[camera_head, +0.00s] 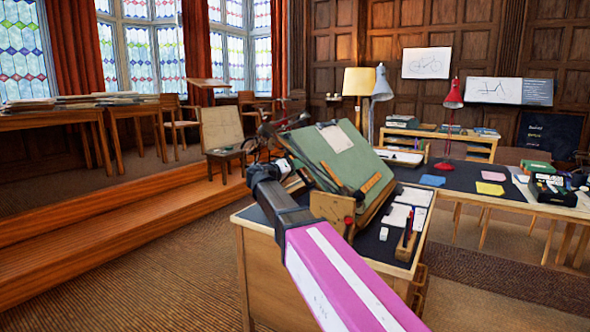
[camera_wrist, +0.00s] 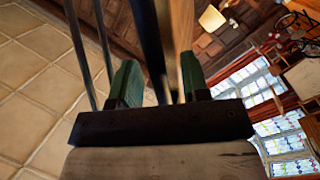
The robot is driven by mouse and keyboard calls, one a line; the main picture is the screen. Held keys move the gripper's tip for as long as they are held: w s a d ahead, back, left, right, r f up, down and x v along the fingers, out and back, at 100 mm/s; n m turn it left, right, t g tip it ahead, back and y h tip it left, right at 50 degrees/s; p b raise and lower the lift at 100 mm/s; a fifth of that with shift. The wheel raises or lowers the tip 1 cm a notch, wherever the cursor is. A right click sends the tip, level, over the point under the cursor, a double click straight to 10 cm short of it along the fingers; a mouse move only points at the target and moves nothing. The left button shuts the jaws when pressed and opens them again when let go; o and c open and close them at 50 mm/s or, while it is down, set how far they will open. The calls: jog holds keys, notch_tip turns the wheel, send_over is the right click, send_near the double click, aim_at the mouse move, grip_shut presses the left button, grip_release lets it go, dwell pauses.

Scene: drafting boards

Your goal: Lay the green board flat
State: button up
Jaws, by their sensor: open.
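The green board (camera_head: 330,163) stands tilted on a wooden desk (camera_head: 285,248) in the head view. A pale sheet (camera_head: 335,138) is fixed near its top, and a wooden ruler (camera_head: 371,183) lies near its lower edge. My pink arm reaches up to the board's left side. In the wrist view my gripper (camera_wrist: 160,82) is open, its two green-padded fingers apart. A dark strip and a wooden edge (camera_wrist: 186,40) run up between and beyond the fingers; I cannot tell whether they touch. My fingers are not clearly visible in the head view.
Papers (camera_head: 397,217) and a small wooden pen holder (camera_head: 406,243) lie on the desk right of the board. A long dark table (camera_head: 460,182) with a red lamp (camera_head: 452,95) stands behind on the right. A wooden step (camera_head: 120,218) runs along the left. The carpet in front is clear.

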jog(key=shift+w+d, duration=0.1)
grip_shut()
jog(key=shift+f, duration=0.1)
